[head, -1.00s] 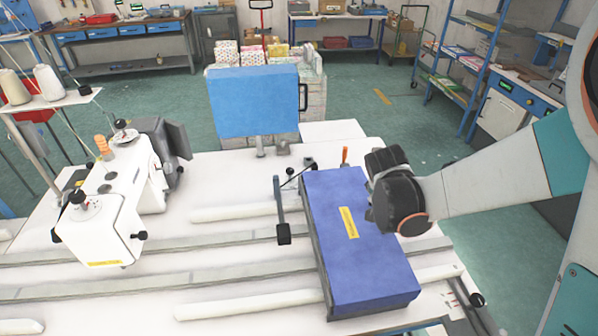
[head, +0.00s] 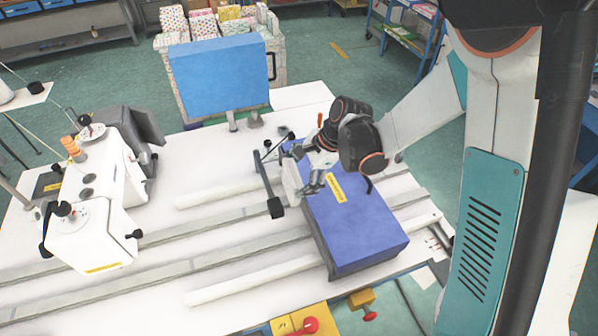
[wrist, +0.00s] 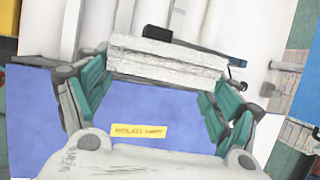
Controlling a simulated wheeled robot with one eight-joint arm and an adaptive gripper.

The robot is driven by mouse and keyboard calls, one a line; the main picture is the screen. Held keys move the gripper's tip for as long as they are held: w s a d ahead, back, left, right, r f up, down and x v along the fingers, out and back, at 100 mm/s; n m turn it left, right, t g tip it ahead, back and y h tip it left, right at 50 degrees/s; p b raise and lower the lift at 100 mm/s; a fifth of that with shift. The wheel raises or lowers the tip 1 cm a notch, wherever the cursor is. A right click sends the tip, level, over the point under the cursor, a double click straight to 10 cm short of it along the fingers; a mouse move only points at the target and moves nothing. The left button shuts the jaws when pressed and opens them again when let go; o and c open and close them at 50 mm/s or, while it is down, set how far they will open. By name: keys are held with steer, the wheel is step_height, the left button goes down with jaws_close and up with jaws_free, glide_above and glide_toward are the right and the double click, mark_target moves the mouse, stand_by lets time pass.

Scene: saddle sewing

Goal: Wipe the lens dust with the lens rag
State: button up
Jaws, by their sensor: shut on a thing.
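My gripper (head: 311,184) is above the left part of the blue box on the sewing table. It is shut on a white, rough-textured slab, which looks like the lens rag (head: 291,178). In the wrist view the rag (wrist: 165,60) lies crosswise between the green-padded fingertips (wrist: 158,82). The blue box fills much of the space behind the fingers. I cannot make out the lens or any dust on it in these frames.
The blue box (head: 362,236) has a yellow label. A dark bracket arm (head: 269,185) stands close left of the gripper. A blue panel (head: 218,75) stands behind. The white sewing machine (head: 95,200) is at left. White table surface lies between them.

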steer(key=shift+f+b, duration=4.8)
steer(key=shift+f, duration=1.55)
steer(key=shift+s+a, duration=0.15)
steer(key=shift+a, duration=0.45)
steer(key=w+a+b, duration=0.1)
steer(key=w+b, duration=0.1)
steer(key=w, duration=0.4)
steer(key=shift+a, duration=0.35)
steer(key=shift+s+d+b, duration=0.3)
steer(key=shift+s, duration=0.7)
steer(key=shift+s+d+b, duration=0.25)
steer(key=shift+s+b, duration=0.05)
steer(key=shift+s, duration=0.75)
steer(key=shift+s+d+b, duration=0.3)
steer(key=shift+s, duration=0.7)
steer(key=shift+d, duration=0.1)
